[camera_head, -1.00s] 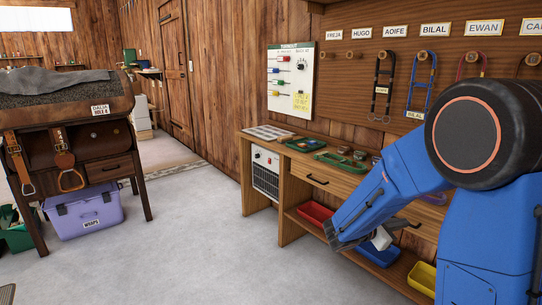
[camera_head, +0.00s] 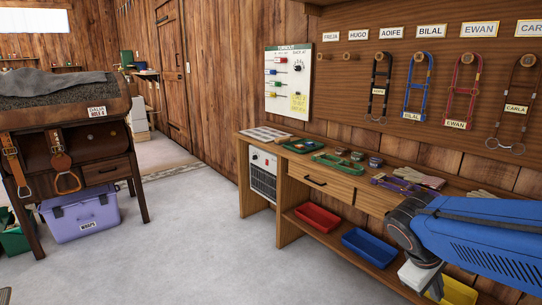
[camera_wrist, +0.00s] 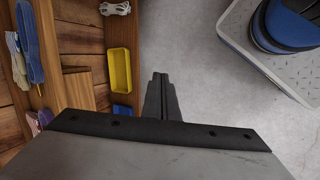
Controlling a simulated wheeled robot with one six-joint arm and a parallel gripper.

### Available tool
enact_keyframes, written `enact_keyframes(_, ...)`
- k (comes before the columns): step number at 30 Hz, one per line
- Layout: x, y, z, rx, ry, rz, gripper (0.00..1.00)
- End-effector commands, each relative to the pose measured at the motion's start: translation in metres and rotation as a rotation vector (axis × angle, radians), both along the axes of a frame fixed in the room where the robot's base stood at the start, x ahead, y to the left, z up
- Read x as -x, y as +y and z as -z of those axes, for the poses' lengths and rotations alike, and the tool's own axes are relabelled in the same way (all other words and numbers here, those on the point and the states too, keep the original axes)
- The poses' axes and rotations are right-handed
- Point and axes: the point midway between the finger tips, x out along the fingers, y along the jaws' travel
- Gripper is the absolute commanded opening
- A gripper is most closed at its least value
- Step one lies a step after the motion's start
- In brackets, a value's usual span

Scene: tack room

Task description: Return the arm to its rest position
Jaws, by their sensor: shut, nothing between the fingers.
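My blue arm (camera_head: 485,242) reaches in from the right edge of the head view, in front of the workbench. My gripper (camera_wrist: 160,95) shows in the wrist view as dark fingers closed together, with nothing between them. They point over bare grey floor beside the bench's lower shelf. In the head view the fingertips are hard to make out at the lower right, near the yellow tray.
The workbench (camera_head: 330,185) stands along the right wall. Its lower shelf holds a red tray (camera_head: 317,217), a blue tray (camera_head: 369,246) and a yellow tray (camera_wrist: 119,69). A saddle stand (camera_head: 70,140) with a purple box (camera_head: 82,215) is at left. Floor between is clear.

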Motion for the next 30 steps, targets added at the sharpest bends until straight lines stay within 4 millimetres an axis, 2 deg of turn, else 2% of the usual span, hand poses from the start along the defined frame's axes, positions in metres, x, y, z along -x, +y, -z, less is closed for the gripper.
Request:
enact_keyframes(3, 0.019, 0.020, -0.002, -0.126, -0.092, 0.079, 0.00)
enact_keyframes(9, 0.044, 0.057, -0.007, -0.341, -0.235, 0.202, 0.00)
enact_keyframes(16, 0.060, 0.092, -0.017, -0.540, -0.360, 0.304, 0.00)
enact_keyframes(21, 0.065, 0.102, -0.021, -0.604, -0.398, 0.335, 0.00)
enact_keyframes(30, 0.065, 0.103, -0.022, -0.609, -0.401, 0.338, 0.00)
